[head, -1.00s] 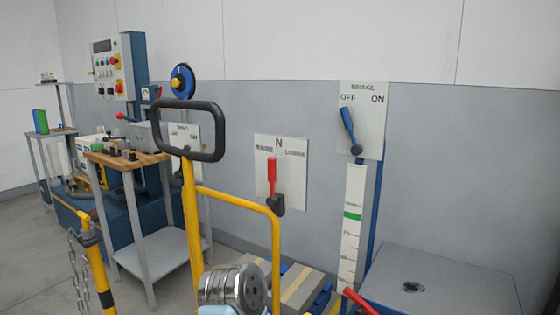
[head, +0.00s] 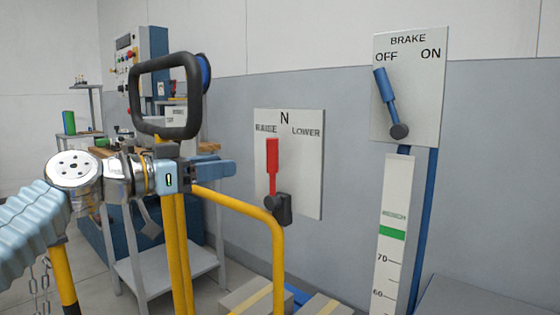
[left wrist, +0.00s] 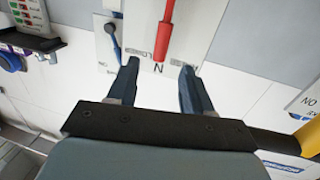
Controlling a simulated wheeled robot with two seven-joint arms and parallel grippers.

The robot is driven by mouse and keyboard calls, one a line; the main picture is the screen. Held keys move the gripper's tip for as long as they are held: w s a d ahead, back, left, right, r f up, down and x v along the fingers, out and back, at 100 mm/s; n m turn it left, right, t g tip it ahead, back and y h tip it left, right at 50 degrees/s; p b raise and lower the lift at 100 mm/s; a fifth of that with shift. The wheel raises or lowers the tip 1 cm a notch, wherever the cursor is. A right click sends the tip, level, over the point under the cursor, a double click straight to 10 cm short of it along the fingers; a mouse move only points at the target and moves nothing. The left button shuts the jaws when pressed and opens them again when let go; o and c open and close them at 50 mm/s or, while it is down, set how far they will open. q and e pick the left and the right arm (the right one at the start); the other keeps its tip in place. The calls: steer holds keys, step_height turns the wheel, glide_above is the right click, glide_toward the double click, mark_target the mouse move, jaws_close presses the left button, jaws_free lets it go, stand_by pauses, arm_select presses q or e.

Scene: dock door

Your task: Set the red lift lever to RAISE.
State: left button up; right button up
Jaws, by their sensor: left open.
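The red lift lever (head: 272,160) stands about upright on a white wall plate (head: 305,175), below the N and between the RAISE and LOWER labels. Its dark pivot is at its lower end. My left gripper (head: 228,167) is open and empty, left of the lever and apart from it in the head view. In the left wrist view, the open fingers (left wrist: 160,66) point toward the plate, with the red lever (left wrist: 165,38) showing upside down beyond and between them. My right gripper is not in view.
A blue brake lever (head: 384,92) leans toward OFF on its plate at right, above a white scale (head: 394,225). A yellow rail (head: 272,225) and a black loop handle (head: 134,95) stand near my left gripper. A workbench and control panel are at left.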

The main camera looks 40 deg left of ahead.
mark_target(267, 154)
arm_select(q)
steer(key=x, duration=1.3)
steer(key=shift+w+a+r, duration=0.25)
steer(key=shift+r, duration=0.15)
jaws_close()
